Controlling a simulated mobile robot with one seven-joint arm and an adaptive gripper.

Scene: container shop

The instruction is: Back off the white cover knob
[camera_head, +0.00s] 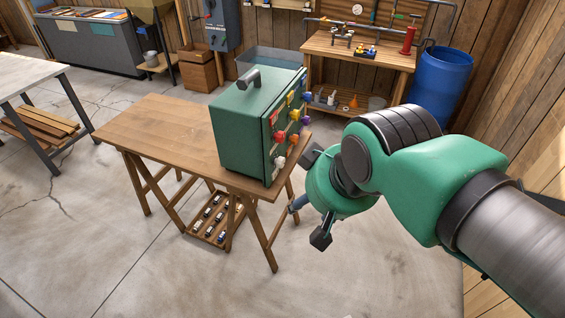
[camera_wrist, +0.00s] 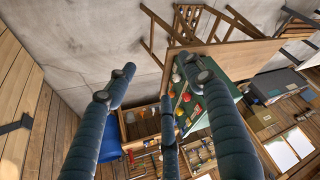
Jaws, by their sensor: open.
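The white knob (camera_head: 280,162) is the lowest one on the knobbed face of a green cabinet (camera_head: 238,130), near its front bottom corner. In the wrist view a small white knob (camera_wrist: 176,78) shows at the bottom end of the green cabinet (camera_wrist: 222,92), between the fingers. My gripper (camera_head: 305,203) is to the right of and lower than the white knob in the head view, apart from it. Its fingers (camera_wrist: 165,92) are spread with nothing between them. My wrist hides part of the gripper in the head view.
Red, blue, purple, orange and yellow knobs (camera_head: 293,140) sit close above the white one. The cabinet stands at the right end of a wooden table (camera_head: 160,135). A blue barrel (camera_head: 442,85) and a workbench (camera_head: 350,50) stand behind. The floor in front is clear.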

